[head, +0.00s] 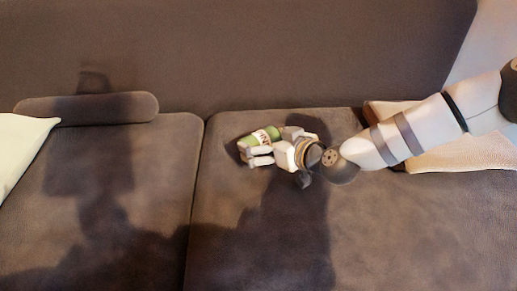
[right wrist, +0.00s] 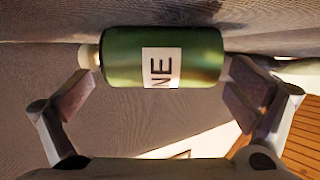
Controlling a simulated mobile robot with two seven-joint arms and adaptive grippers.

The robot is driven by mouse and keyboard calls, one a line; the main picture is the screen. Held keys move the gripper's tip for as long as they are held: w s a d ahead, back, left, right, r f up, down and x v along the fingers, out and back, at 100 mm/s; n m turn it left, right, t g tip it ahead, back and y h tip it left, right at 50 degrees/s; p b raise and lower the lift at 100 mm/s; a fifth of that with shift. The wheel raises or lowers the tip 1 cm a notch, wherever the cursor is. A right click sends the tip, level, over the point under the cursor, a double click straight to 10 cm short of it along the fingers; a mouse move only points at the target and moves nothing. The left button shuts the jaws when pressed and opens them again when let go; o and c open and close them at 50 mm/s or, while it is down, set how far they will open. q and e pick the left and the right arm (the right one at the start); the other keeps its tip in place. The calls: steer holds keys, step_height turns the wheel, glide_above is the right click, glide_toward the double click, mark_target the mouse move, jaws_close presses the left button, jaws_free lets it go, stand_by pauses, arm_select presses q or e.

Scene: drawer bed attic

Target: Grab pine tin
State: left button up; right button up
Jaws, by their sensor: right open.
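The pine tin is a green cylinder with a white label; the letters "NE" show in the right wrist view (right wrist: 195,57). In the head view the tin (head: 262,136) lies on its side on the brown sofa seat, partly hidden by my right gripper. My right gripper (head: 262,148) is open at the tin. In the right wrist view the two fingers of the gripper (right wrist: 160,95) stand apart, one near each end of the tin, with the tin at and beyond the fingertips. I cannot tell whether either finger touches it. My left gripper is not in view.
The brown sofa seat (head: 110,200) has a seam between two cushions left of the tin. The backrest (head: 250,50) rises just behind. A bolster (head: 90,107) and a pale cushion (head: 20,145) are at left; another pale cushion (head: 460,155) is under my right arm's side.

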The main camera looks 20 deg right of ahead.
steer(key=shift+w+a+r, duration=0.1)
steer(key=shift+w, duration=0.1)
steer(key=shift+c, duration=0.2)
steer(key=c, duration=1.1)
steer(key=shift+c, duration=0.2)
